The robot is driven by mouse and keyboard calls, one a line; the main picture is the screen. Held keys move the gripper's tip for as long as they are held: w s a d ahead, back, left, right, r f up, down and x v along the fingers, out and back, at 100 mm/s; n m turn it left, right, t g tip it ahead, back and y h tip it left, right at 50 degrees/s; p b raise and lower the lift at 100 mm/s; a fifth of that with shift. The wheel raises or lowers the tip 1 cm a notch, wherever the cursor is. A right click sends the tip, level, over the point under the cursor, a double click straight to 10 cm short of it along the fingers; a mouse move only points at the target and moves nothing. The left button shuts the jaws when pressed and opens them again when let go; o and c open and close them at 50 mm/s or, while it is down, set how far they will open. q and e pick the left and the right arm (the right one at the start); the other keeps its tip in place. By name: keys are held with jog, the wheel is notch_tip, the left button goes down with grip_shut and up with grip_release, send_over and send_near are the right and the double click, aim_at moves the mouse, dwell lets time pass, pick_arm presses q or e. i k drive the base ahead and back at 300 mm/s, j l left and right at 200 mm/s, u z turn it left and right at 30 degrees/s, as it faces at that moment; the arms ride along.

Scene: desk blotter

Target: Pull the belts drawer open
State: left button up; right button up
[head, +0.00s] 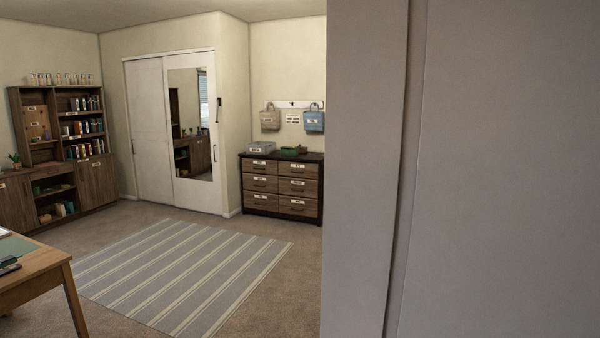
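A dark wooden dresser (281,187) stands against the far wall, right of the sliding closet. It has two columns of drawers with white labels and dark handles. The labels are too small to read, so I cannot tell which drawer is the belts drawer. All its drawers look shut. A grey box and a green tray (289,151) sit on its top. Neither of my grippers is in view.
A large grey panel (480,170) fills the right side close by. A striped rug (180,272) lies on open carpet. A wooden desk (40,275) stands at lower left. A bookcase (62,150) and the mirrored closet (150,130) line the back.

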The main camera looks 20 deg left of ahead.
aim_at(309, 170)
jog(key=j+u, duration=0.15)
jog(key=u, duration=0.6)
jog(key=i+j, duration=0.2)
jog(key=j, duration=0.2)
jog(key=i+j, duration=0.2)
jog(key=j, duration=0.2)
jog(key=i+j+u, duration=0.1)
jog(key=j, duration=0.25)
jog(key=i+j, duration=0.3)
jog(key=i+z, duration=0.2)
jog(key=i, duration=0.25)
jog(key=i+j+z, duration=0.2)
jog(key=i, duration=0.2)
jog(key=i+j+z, duration=0.2)
jog(key=i, duration=0.2)
jog(key=i+j+z, duration=0.2)
jog(key=i, duration=0.2)
jog(key=i+z, duration=0.15)
jog(key=i, duration=3.3)
jog(key=i+u, duration=0.15)
jog(key=i, duration=1)
